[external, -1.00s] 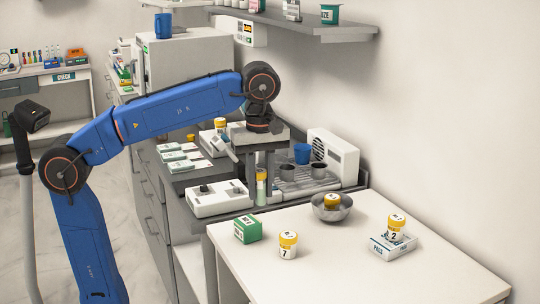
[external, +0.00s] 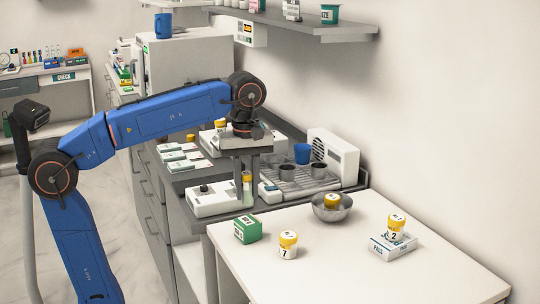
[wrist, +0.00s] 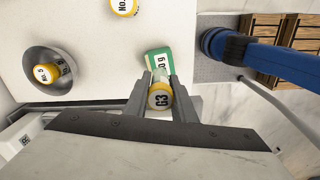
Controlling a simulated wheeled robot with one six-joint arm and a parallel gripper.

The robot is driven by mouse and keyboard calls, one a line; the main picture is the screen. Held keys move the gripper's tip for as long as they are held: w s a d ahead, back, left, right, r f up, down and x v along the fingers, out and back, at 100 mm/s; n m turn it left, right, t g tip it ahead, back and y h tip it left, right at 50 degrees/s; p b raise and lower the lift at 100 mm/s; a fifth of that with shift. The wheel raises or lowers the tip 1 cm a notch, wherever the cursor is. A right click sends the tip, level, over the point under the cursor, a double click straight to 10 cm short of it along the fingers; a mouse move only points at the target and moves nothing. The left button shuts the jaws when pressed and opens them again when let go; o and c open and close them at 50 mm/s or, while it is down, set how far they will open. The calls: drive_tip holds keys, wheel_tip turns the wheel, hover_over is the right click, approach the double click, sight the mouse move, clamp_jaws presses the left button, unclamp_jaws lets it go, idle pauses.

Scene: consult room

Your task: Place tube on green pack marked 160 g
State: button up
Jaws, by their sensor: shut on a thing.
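My gripper (external: 248,176) is shut on a slim clear tube (external: 247,196) with a yellow cap, held upright. In the wrist view the fingers (wrist: 161,84) close on both sides of the tube, and its cap (wrist: 160,98) reads G3. The green pack (external: 248,230) stands on the front left of the white table, its marking too small to read. In the wrist view the pack (wrist: 158,56) lies just beyond the fingertips, partly hidden by the tube. In the external view the tube is above and behind the pack, apart from it.
A yellow-lidded jar marked 7 (external: 287,251) stands right of the pack. A metal bowl (external: 343,214) holds another yellow-lidded jar. A jar marked 2 (external: 395,230) stands on a white pack (external: 378,249). The table's front (external: 330,285) is clear.

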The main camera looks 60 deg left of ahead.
sight(247, 202)
drive_tip(key=shift+f, duration=2.05)
drive_tip(key=shift+f, duration=0.15)
drive_tip(key=o, duration=1)
wheel_tip(247, 202, up, 12)
drive_tip(key=shift+r, duration=0.15)
